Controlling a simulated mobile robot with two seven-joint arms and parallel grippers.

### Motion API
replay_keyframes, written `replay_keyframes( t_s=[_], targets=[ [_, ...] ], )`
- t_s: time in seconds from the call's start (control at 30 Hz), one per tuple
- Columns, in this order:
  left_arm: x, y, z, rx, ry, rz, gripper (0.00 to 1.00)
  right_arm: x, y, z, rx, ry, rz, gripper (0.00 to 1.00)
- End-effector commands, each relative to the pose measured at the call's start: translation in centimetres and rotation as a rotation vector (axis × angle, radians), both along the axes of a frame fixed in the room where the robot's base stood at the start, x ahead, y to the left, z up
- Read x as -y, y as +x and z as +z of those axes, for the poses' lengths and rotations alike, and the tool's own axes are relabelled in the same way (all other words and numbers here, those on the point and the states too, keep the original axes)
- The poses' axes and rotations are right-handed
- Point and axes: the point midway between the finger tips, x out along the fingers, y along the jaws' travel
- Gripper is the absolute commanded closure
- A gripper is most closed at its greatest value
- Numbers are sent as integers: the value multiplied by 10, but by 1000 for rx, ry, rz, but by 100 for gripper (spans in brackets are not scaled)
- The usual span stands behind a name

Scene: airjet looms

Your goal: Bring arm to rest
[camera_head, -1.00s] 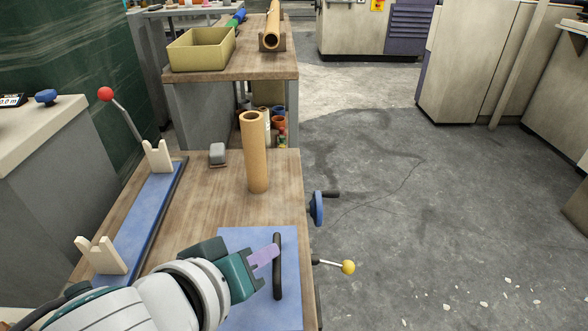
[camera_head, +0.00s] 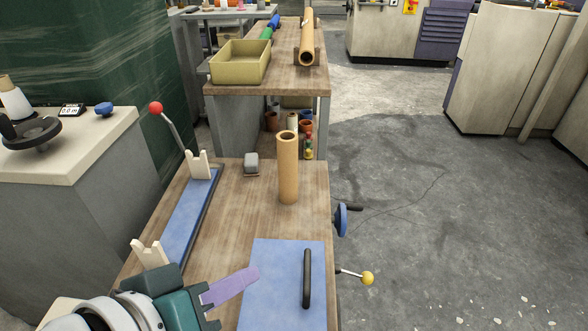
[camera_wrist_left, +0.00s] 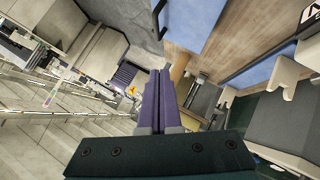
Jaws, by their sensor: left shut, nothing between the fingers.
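My left gripper (camera_head: 257,272) comes in at the bottom of the head view, teal with purple fingers. Its fingers are shut with nothing between them. They point right, toward a blue plate (camera_head: 265,300) with a black bar handle (camera_head: 307,278), and are apart from the handle. In the left wrist view the shut purple fingers (camera_wrist_left: 158,75) stand in the middle, with the table and blue plate (camera_wrist_left: 190,15) beyond them. My right gripper shows in neither view.
An upright cardboard tube (camera_head: 288,170) stands on the wooden table (camera_head: 235,220). A blue rail with pale notched supports (camera_head: 198,165) lies to the left. A red-knobbed lever (camera_head: 156,108) rises behind it. A yellow-knobbed lever (camera_head: 367,278) and blue handwheel (camera_head: 341,219) stick out right. Floor at right is clear.

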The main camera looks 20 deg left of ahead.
Motion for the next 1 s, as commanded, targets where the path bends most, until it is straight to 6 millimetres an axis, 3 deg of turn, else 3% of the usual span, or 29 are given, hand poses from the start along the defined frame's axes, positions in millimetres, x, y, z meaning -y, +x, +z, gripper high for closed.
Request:
replay_keyframes(
  t_s=[0.17, 0.27, 0.47, 0.73, 0.87, 1.0],
  targets=[
    [-2, -4, 6, -3, 7, 1, 100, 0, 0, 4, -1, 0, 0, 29],
    [-8, -7, 28, -30, 66, -6, 100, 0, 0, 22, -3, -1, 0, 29],
    [-34, -42, 112, -239, 341, -136, 100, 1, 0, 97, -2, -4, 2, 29],
    [-46, -121, 216, -520, 567, -563, 100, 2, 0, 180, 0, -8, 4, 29],
    [-46, -119, 254, -517, 568, -555, 100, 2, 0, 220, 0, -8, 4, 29],
    [-46, -118, 306, -517, 568, -553, 100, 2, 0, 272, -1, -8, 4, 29]
  ],
)
